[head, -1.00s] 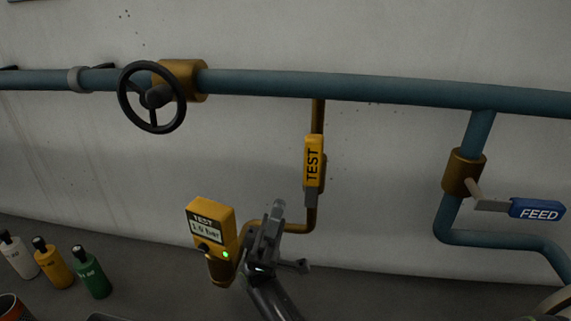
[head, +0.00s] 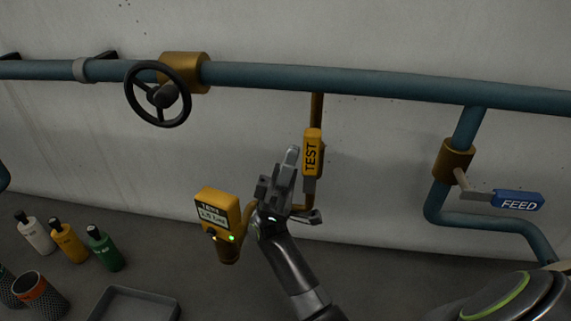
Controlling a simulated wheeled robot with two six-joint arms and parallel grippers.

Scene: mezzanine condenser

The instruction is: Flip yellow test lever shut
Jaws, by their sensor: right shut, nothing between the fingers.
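The yellow test lever (head: 312,152), marked TEST, stands upright along the thin brass pipe (head: 317,106) below the blue main pipe. My right gripper (head: 291,157) is shut and empty. Its tips are just left of the lever in the picture, close to it; I cannot tell whether they touch it. Part of the brass pipe's lower bend is hidden behind the gripper. The yellow test gauge (head: 218,213) with a lit green light is left of my gripper. My left gripper is not in view.
A black handwheel (head: 158,94) is on the main pipe (head: 400,86). A blue FEED lever (head: 517,201) points right at the right side. Several small bottles, a mesh cup (head: 40,297) and a grey tray (head: 133,304) are at lower left. The wall above the main pipe is clear.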

